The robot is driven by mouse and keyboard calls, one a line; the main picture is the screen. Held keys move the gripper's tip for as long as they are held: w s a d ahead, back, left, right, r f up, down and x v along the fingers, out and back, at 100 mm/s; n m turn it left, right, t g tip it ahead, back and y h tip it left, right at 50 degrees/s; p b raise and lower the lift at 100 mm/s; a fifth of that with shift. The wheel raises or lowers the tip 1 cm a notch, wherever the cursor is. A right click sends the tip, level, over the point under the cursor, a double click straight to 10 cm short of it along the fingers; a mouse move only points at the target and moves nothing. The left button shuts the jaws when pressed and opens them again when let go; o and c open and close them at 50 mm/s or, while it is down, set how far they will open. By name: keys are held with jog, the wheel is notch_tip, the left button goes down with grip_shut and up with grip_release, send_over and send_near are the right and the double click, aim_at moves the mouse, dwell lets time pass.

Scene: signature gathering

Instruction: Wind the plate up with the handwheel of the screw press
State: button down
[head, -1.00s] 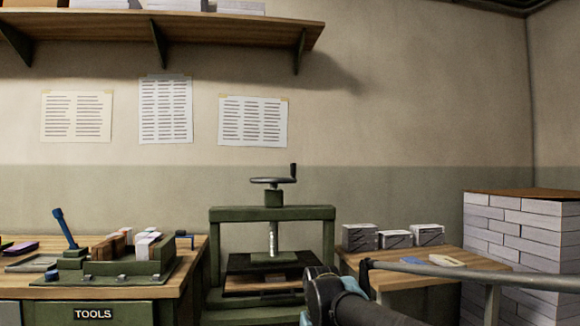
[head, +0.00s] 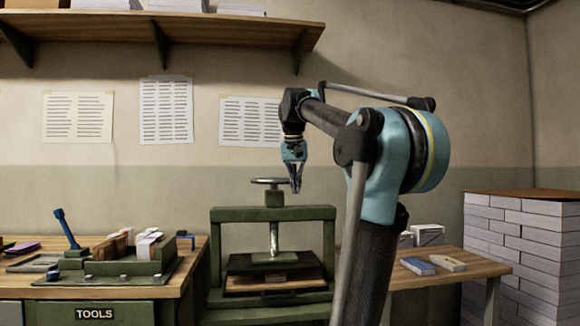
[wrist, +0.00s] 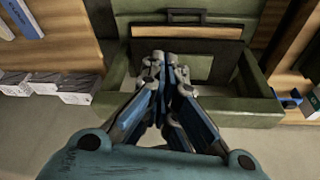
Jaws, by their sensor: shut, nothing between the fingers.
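The green screw press (head: 328,240) stands between two benches, with its handwheel (head: 265,181) on top of a threaded screw (head: 274,238). The wheel's upright crank handle is hidden behind my gripper. The plate (head: 262,258) hangs at the foot of the screw, low in the frame, over a dark board and a wooden board. My gripper (head: 296,188) points down at the wheel's right edge; I cannot tell whether it touches. It is shut and empty. In the wrist view my shut fingers (wrist: 166,62) lie over the press frame (wrist: 205,103); I cannot make out the wheel there.
The left bench (head: 190,272) carries a green tray (head: 130,268) and a blue lever. The right bench (head: 450,275) holds small packs, partly behind my arm. A tall paper stack (head: 525,250) stands far right. A shelf (head: 200,30) runs above.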

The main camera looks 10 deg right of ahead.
jog(key=w+a+r+m, duration=0.1)
jog(key=w+r, duration=0.4)
jog(key=r, duration=0.4)
jog(key=w+a+r+m, duration=0.1)
jog(key=w+r, duration=0.4)
jog(key=r, duration=0.4)
jog(key=w+d+f, duration=0.3)
jog(key=w+f, duration=0.4)
jog(key=f, duration=0.2)
jog(key=shift+w+f+t+h, duration=0.15)
jog(key=shift+f+t+h, duration=0.15)
jog(key=shift+t, duration=0.1)
jog(key=shift+a, duration=0.15)
jog(key=shift+w, duration=0.1)
